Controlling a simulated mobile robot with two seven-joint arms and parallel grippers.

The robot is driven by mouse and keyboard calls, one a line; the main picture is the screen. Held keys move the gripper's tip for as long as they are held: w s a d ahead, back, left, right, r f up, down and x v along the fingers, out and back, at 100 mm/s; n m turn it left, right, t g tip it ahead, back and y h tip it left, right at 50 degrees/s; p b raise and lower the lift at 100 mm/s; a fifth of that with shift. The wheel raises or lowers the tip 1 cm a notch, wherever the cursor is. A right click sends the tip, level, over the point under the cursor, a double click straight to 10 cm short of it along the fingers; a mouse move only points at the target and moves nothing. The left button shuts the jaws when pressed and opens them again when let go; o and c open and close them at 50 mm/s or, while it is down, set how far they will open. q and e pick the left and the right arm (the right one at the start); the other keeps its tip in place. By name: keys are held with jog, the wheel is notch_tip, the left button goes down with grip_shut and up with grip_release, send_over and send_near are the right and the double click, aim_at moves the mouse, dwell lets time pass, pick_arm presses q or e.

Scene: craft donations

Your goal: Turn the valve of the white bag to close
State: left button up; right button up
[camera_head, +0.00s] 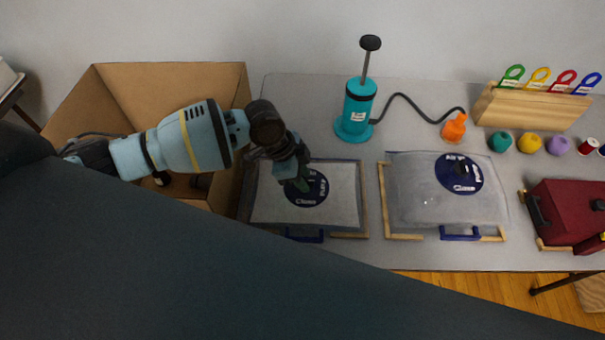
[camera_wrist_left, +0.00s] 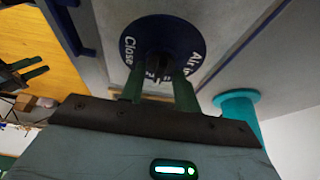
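The white bag (camera_head: 268,208) lies flat on the table in a wooden corner frame, with a round blue valve label (camera_head: 318,193) marked "Close". The label also shows in the left wrist view (camera_wrist_left: 190,38), with the dark valve knob (camera_wrist_left: 158,62) at its centre. My left gripper (camera_head: 300,184) is over the valve and hides part of it in the head view. In the wrist view its two green fingers (camera_wrist_left: 159,88) are apart, on either side of the knob; contact is unclear. My right gripper (camera_wrist_left: 36,68) shows at the wrist view's left edge, fingers apart and empty.
A grey bag (camera_head: 420,205) with a similar blue valve lies to the right. Behind stand a teal pump (camera_head: 356,108) with a hose and an orange nozzle (camera_head: 454,127). A cardboard box (camera_head: 225,85) is at the left, a dark red case (camera_head: 570,210) at the right.

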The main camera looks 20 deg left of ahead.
pick_arm(q)
grip_shut()
pick_arm(e)
jog(key=shift+d, duration=0.1)
jog(key=shift+f, duration=0.1)
